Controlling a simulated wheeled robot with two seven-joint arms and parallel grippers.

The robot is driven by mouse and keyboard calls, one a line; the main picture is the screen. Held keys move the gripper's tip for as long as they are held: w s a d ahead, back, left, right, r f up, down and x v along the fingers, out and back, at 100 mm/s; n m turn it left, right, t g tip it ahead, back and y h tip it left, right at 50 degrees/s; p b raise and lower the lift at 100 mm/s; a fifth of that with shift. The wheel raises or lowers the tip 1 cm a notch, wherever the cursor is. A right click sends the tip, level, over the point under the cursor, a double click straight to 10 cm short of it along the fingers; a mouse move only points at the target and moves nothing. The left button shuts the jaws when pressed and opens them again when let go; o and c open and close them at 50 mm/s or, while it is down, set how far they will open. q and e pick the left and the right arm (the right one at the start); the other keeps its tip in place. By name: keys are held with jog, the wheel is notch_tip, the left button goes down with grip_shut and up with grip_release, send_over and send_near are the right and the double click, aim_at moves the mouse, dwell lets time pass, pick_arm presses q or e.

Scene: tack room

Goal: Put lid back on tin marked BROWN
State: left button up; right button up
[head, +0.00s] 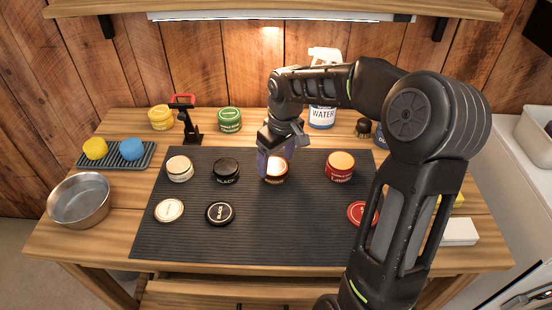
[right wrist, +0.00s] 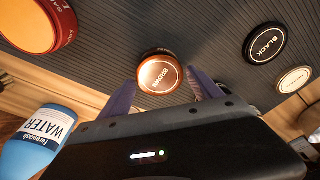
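The brown tin (head: 279,178) stands upright in the middle of the dark mat. Its lid (right wrist: 161,76), a brown disc lettered BROWN, faces up over the tin in the right wrist view. The lid looks to be on the tin's top, but I cannot tell whether it sits fully down. My right gripper (head: 280,160) is low over the tin. In the right wrist view its two purple fingers (right wrist: 162,77) stand either side of the lid, with a thin gap at the right finger. The fingers partly hide the tin in the head view. My left gripper is out of view.
Open cream (head: 180,169), black (head: 226,171) and red (head: 340,166) tins stand on the mat (head: 270,235). Cream (head: 169,210), black (head: 220,213) and red (head: 360,213) lids lie in front. A water bottle (head: 322,115) stands behind; a metal bowl (head: 80,200) is at left.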

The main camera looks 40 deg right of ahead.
jog(key=o, duration=0.3)
jog(key=shift+r, duration=0.15)
notch_tip(320, 180, up, 8)
jog(key=s, duration=0.1)
jog(key=shift+f, duration=0.25)
dwell(0.5)
